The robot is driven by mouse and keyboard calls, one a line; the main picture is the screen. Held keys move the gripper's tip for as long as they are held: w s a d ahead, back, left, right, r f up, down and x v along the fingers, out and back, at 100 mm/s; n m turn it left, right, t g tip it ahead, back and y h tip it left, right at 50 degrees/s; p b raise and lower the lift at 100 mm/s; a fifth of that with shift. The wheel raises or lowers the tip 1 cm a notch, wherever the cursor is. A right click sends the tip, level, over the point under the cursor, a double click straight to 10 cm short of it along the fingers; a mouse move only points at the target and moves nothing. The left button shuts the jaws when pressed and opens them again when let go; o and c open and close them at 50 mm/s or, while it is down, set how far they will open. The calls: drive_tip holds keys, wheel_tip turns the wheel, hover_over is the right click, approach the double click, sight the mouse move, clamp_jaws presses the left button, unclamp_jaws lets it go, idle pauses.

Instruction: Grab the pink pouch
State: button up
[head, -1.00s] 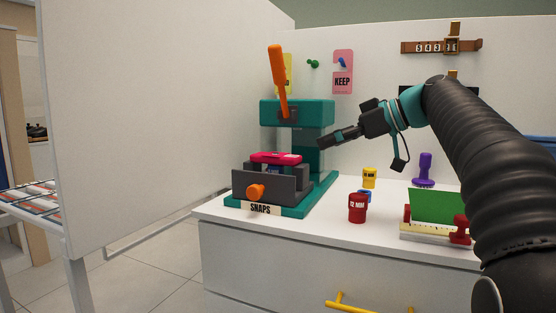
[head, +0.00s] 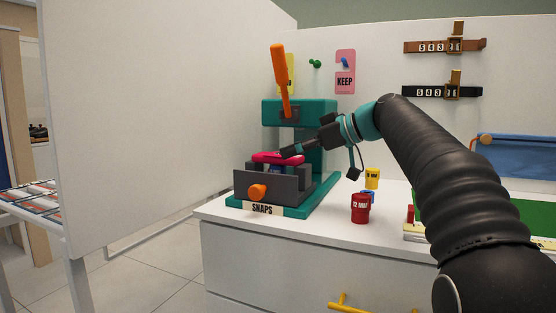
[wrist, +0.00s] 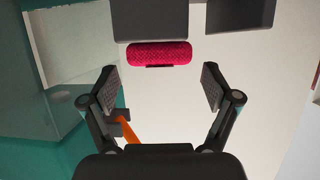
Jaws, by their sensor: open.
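The pink pouch (head: 268,158) lies in the grey vise-like holder of the teal press, above the SNAPS label. It also shows in the wrist view (wrist: 160,54), lengthwise across the picture, just beyond the fingertips. My gripper (head: 287,153) is right by the pouch in the head view and partly covers it. In the wrist view my gripper (wrist: 160,85) is open with nothing between its fingers, and the pouch is centred ahead of the gap.
The teal press (head: 298,110) with its orange handle (head: 279,75) rises behind my gripper. The grey block (head: 265,187) has an orange knob (head: 257,191). Red (head: 360,208) and yellow (head: 372,177) cups stand to the right. A white panel (head: 150,100) bounds the left.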

sight(280, 155)
drive_tip(key=x, duration=0.4)
drive_tip(key=c, duration=1.2)
